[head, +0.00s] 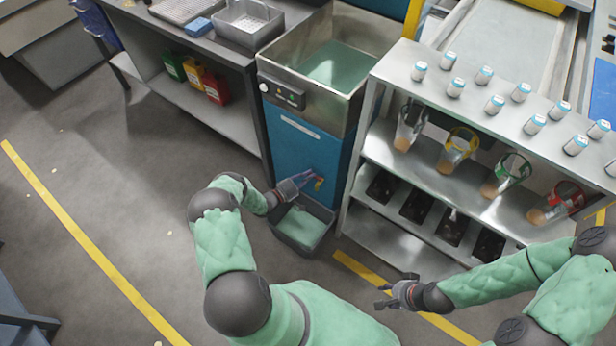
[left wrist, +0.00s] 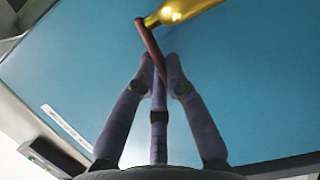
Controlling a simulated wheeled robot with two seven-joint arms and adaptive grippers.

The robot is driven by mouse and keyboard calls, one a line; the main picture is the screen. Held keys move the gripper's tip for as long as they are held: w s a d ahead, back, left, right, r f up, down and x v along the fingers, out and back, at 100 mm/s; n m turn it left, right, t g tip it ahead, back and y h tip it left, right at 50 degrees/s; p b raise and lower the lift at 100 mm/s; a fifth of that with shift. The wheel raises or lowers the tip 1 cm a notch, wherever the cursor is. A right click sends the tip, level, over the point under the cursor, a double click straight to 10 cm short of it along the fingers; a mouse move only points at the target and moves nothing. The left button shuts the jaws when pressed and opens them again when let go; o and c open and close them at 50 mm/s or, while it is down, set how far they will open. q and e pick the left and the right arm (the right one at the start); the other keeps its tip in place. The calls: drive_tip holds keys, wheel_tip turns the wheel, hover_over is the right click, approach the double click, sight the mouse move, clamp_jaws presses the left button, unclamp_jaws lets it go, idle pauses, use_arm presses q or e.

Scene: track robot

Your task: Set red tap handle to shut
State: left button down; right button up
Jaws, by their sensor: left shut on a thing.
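The brass tap (head: 319,184) sticks out of the blue front panel of a sink unit (head: 300,150). In the left wrist view the brass body (left wrist: 182,11) is at the top, with the thin red tap handle (left wrist: 150,42) slanting down from it. My left gripper (head: 304,177) is at the tap; in the left wrist view its fingers (left wrist: 159,62) are closed around the handle's lower end. The handle is hard to make out in the head view. My right gripper (head: 383,296) is low over the floor, with its fingers apart and empty.
A grey bin (head: 303,228) with greenish liquid stands on the floor below the tap. A metal shelf rack (head: 372,140) with jugs and small jars stands close on the right. A workbench (head: 215,125) with coloured containers is on the left. The floor at left is open.

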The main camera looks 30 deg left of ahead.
use_arm(q)
drive_tip(key=c, duration=1.3)
unclamp_jaws()
drive_tip(key=v, duration=1.2)
